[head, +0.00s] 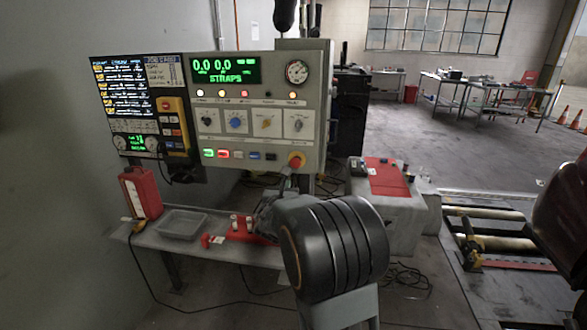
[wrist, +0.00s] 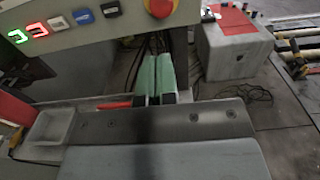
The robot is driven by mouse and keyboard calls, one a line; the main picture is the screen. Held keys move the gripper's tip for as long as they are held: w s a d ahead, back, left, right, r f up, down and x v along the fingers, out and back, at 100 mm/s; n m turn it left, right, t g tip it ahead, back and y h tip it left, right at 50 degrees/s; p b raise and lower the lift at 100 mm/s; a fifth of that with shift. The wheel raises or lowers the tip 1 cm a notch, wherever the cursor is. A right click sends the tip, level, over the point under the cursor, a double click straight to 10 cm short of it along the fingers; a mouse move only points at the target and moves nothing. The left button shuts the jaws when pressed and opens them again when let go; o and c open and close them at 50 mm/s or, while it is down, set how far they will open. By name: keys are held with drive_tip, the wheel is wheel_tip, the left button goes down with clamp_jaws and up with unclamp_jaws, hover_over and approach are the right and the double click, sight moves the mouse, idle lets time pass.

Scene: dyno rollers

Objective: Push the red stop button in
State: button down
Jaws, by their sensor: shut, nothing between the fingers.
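The red stop button (head: 296,159) is a round red mushroom head on a yellow surround at the lower right of the grey control panel (head: 255,125). In the wrist view the button (wrist: 160,6) is cut by the top edge, above my fingertips. My gripper (wrist: 155,58) is shut and empty, its two pale green finger pads side by side. In the head view my dark arm hides most of the gripper, which lies just below the button. I see no contact with the button, but the depth gap is hard to judge.
Lit and coloured push buttons (head: 239,155) run left of the stop button. A shelf below holds a red case (head: 140,193), a grey tray (head: 182,224) and small red parts. A grey box with a red top (head: 388,176) stands right. Cables hang behind.

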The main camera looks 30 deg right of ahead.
sight(295, 164)
drive_tip(key=p+x, duration=0.3)
drive_tip(key=x, duration=1)
drive_tip(key=shift+w+d, duration=0.3)
drive_tip(key=shift+f, duration=0.1)
